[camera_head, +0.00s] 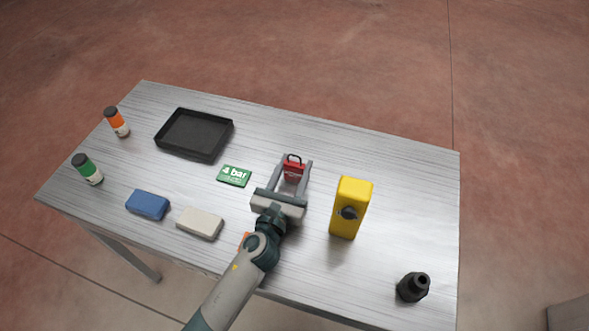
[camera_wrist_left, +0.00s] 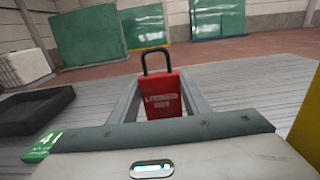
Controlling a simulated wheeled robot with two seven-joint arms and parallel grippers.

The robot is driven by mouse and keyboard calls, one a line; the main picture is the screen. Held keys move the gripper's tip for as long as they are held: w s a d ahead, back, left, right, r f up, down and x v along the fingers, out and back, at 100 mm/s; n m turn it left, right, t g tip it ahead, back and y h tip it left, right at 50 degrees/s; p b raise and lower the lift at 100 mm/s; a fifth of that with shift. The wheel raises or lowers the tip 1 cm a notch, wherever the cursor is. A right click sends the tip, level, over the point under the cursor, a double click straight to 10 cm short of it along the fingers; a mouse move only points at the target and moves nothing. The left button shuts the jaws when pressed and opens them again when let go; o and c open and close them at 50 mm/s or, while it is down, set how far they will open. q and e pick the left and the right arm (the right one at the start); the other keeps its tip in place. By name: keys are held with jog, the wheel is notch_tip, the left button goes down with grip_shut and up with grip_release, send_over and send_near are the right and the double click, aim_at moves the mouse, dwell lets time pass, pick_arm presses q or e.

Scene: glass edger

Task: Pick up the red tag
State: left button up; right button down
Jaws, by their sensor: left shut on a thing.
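The red tag (camera_head: 293,174) looks like a red padlock-shaped block with a black shackle. It stands upright on the metal table, near its middle. In the left wrist view the red tag (camera_wrist_left: 166,98) shows white lettering, partly unreadable, with the shackle at its top. My left gripper (camera_head: 295,166) reaches in from the front and is shut on the red tag, one grey finger on each side. The gripper's palm hides the tag's lower end in the wrist view. My right gripper is not in view.
A yellow box (camera_head: 347,212) with a dark knob stands close right of the gripper.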

pick_arm(q)
jog(key=shift+r, duration=0.1)
notch_tip(320, 180, up, 9)
jog(key=shift+f+p, duration=0.1)
jog(key=shift+p, duration=1)
jog(key=shift+r, duration=0.5)
jog(key=shift+a, duration=0.1)
